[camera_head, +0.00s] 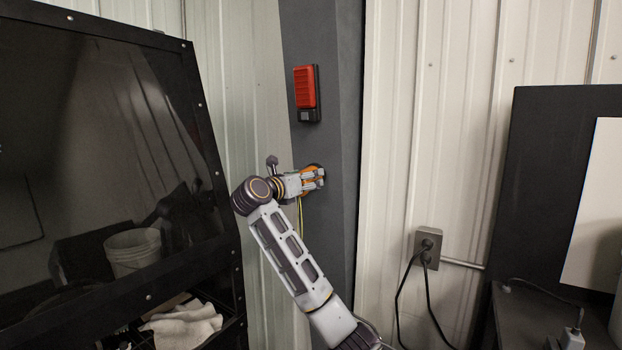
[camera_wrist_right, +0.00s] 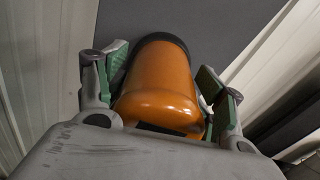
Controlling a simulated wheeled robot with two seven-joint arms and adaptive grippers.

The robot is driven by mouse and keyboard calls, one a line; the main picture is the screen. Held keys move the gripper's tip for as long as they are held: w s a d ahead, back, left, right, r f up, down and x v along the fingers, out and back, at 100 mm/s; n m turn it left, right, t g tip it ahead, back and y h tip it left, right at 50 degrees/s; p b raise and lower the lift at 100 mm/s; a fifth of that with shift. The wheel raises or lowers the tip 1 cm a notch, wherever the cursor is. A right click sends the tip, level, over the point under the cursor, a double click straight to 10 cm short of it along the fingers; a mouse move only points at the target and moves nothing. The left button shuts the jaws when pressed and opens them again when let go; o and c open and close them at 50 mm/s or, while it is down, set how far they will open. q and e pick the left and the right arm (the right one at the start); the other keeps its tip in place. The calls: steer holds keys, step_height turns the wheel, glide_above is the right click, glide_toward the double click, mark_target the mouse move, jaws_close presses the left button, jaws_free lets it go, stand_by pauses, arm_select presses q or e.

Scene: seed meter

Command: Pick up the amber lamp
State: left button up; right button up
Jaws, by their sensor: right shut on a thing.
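The amber lamp (camera_wrist_right: 160,85) is an orange, rounded body with a dark rim at its far end. In the right wrist view it fills the space between the fingers of my right gripper (camera_wrist_right: 172,92), whose green pads are on both sides of it. In the head view the lamp (camera_head: 312,172) is at the dark grey column, mostly hidden behind my right gripper (camera_head: 314,180). The gripper is shut on it. I cannot tell whether the lamp touches the column. My left gripper is not in view.
A red and black device (camera_head: 306,92) is on the grey column (camera_head: 340,140) above the lamp. A yellow cord (camera_head: 300,215) hangs below the gripper. A dark glass-fronted cabinet (camera_head: 100,150) stands left. An outlet with black cords (camera_head: 428,244) and a dark panel (camera_head: 535,170) are right.

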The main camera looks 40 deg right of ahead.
steer(key=shift+r, duration=0.2)
steer(key=shift+s+a+r, duration=0.1)
steer(key=shift+a+r, duration=0.35)
steer(key=shift+r, duration=0.05)
steer(key=c, duration=0.5)
steer(key=s+a+r, duration=0.1)
steer(key=a, duration=0.2)
steer(key=a+r+b, duration=0.1)
steer(key=a+r, duration=0.1)
steer(key=a, duration=0.2)
steer(key=s+a+r+b, duration=0.1)
steer(key=a+r, duration=0.1)
steer(key=a, duration=0.1)
steer(key=shift+s+a+r, duration=0.25)
steer(key=shift+s, duration=0.1)
steer(key=shift+c, duration=0.2)
steer(key=shift+s+a+r, duration=0.15)
steer(key=shift+a+r, duration=0.15)
steer(key=shift+a, duration=0.2)
steer(key=shift+s+a+r, duration=0.15)
steer(key=shift+a+r, duration=0.1)
steer(key=shift+a, duration=0.2)
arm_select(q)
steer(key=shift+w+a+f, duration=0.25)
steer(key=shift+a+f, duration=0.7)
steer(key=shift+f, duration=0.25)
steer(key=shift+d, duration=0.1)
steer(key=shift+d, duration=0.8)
arm_select(e)
steer(key=shift+a, duration=0.15)
